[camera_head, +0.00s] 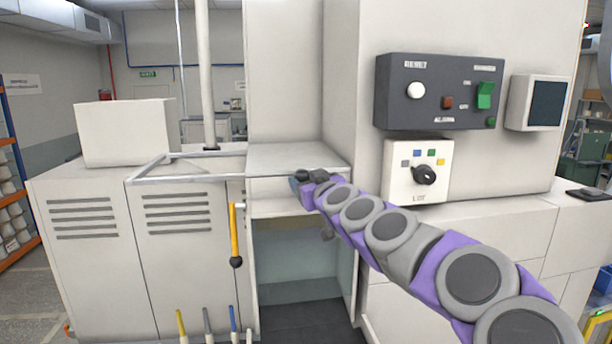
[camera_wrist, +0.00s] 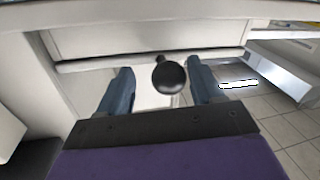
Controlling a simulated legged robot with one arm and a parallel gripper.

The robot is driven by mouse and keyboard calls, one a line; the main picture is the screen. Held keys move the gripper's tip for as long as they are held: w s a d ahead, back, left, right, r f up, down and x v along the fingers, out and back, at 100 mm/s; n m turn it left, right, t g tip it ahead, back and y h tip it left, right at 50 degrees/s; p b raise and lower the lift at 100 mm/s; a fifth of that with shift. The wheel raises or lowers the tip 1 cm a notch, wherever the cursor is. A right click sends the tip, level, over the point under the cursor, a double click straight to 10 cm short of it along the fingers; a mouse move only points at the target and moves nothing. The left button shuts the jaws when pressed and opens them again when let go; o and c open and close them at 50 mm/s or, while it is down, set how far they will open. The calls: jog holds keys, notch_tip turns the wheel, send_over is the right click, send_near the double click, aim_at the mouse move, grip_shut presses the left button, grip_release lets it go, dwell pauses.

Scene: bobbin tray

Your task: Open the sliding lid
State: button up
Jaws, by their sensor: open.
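In the wrist view, a round black knob (camera_wrist: 169,78) on a short stem sits between the two blue fingers of my gripper (camera_wrist: 161,68). The fingers are spread, with a visible gap on each side of the knob. The stem meets a pale bar (camera_wrist: 100,62) along the edge of a white panel (camera_wrist: 110,30), which looks like the sliding lid. In the head view, my gripper (camera_head: 301,182) is at the front of a flat white top (camera_head: 285,155) over an open bay. My arm hides the knob there, and I cannot tell how far the lid is open.
A pale rail frame (camera_head: 180,179) sticks out to the left. A yellow lever (camera_head: 234,230) with a black ball hangs left of the bay. A dark control panel (camera_head: 440,92) and a selector box (camera_head: 418,170) are on the right. Several coloured handles stand at the bottom.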

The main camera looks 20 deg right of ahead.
jog(key=shift+w+a, duration=0.25)
jog(key=shift+w, duration=0.5)
jog(key=shift+w+a+r, duration=0.1)
jog(key=shift+a, duration=0.35)
jog(key=shift+d, duration=0.45)
jog(key=c, duration=0.5)
jog(key=shift+a, duration=0.15)
grip_shut()
